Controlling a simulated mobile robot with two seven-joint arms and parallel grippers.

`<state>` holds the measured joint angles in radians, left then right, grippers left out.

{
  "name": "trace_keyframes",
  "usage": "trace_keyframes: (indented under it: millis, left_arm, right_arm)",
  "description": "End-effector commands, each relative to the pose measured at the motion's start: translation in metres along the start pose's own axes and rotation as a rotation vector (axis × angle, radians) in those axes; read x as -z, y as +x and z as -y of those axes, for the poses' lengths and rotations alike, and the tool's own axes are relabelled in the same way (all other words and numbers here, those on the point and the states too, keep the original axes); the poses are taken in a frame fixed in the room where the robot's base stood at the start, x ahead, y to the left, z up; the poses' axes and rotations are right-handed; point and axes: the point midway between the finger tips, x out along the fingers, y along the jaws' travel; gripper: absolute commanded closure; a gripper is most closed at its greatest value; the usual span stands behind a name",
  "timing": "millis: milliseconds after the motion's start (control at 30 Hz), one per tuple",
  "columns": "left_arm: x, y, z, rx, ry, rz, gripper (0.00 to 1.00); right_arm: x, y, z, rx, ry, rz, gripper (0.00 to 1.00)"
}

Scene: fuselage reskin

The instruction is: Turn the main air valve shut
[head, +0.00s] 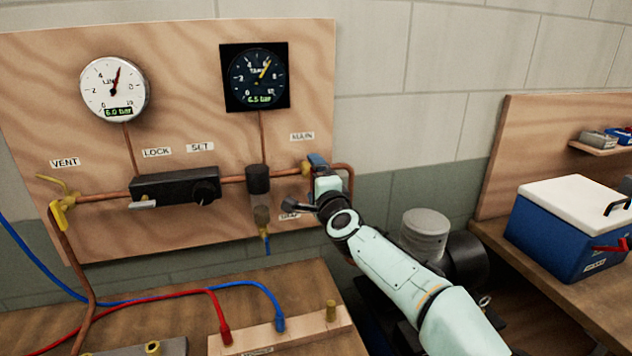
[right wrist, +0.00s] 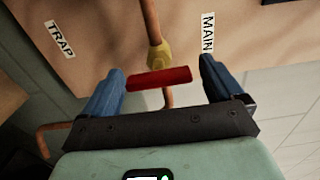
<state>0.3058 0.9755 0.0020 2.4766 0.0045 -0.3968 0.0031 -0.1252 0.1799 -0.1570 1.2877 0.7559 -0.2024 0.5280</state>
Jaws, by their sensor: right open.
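The main air valve has a brass body (right wrist: 160,55) on a copper pipe and a red handle (right wrist: 160,78). In the right wrist view the handle lies across the line of the pipe, between my right gripper's blue fingers (right wrist: 162,82). The fingers are open, with a gap on each side of the handle. In the head view my right gripper (head: 316,166) is at the right edge of the plywood panel, below the MAIN label (head: 302,137). It hides the red handle there; only some brass (head: 305,168) shows. My left gripper is not in view.
The line gauge (head: 114,89) reads 6.0 bar and the tank gauge (head: 256,77) 6.5 bar. A black regulator (head: 175,187) and a filter (head: 259,184) sit left of the valve. Hoses cross the front bench (head: 190,280). A blue cool box (head: 570,227) stands at right.

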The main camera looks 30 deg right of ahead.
Motion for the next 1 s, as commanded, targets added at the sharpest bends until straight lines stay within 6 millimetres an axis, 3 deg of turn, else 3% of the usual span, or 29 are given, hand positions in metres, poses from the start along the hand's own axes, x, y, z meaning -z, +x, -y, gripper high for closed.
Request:
trace_keyframes:
  millis: [267,700,1000]
  left_arm:
    - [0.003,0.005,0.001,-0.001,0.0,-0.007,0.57]
    - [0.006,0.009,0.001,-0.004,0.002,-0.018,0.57]
    - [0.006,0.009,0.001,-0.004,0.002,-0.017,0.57]
  right_arm:
    - [0.0,-0.025,0.0,0.0,0.001,0.002,0.06]
    - [0.001,-0.115,0.001,0.002,0.002,0.0,0.06]
    - [0.001,-0.134,0.0,0.001,0.0,-0.001,0.06]
